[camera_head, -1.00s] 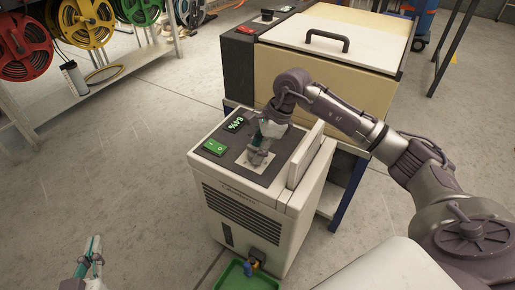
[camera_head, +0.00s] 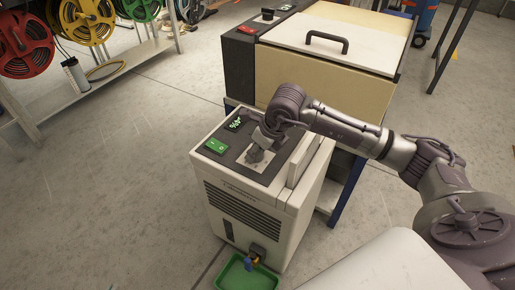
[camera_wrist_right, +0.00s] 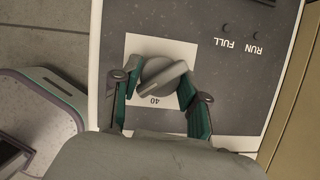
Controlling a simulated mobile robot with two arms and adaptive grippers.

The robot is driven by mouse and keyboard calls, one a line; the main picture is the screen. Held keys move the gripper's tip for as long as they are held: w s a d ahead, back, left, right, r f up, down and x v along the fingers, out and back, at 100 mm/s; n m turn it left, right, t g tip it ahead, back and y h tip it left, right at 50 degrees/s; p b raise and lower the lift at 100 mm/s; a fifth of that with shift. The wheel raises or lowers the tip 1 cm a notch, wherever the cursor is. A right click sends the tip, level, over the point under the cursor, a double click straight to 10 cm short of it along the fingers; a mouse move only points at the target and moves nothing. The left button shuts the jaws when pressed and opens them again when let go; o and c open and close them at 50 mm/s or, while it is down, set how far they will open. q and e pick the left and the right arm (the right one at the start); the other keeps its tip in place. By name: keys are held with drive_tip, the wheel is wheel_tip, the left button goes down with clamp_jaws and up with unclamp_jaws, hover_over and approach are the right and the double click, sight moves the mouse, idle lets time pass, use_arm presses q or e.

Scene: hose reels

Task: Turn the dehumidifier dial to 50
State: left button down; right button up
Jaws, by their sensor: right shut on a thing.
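In the right wrist view the grey dial (camera_wrist_right: 163,75) sits on a white square plate (camera_wrist_right: 136,45). The number 40 shows upside down just below it; other marks are hidden or unreadable. My right gripper (camera_wrist_right: 162,90) is shut on the dial, with one green-lined finger on each side. In the head view this gripper (camera_head: 259,148) covers most of the dial. My left gripper is not in view.
A green switch (camera_head: 215,145) is on the panel beside the dial. A green tray (camera_head: 246,273) lies at the dehumidifier's front foot. A large cream chest (camera_head: 325,60) on a blue-legged stand is close behind. Hose reels (camera_head: 85,20) stand at upper left. Floor at left is clear.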

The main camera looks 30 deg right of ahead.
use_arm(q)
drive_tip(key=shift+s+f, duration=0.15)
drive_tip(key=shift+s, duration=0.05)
use_arm(e)
drive_tip(key=shift+w+r+m, duration=0.1)
drive_tip(key=shift+r+m, duration=0.05)
drive_tip(key=shift+m, duration=0.45)
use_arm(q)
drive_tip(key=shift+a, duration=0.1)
use_arm(e)
drive_tip(key=shift+h, duration=0.3)
drive_tip(key=o, duration=1.1)
drive_tip(key=v, duration=1.2)
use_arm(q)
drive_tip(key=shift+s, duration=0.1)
use_arm(e)
drive_tip(key=shift+s, duration=0.2)
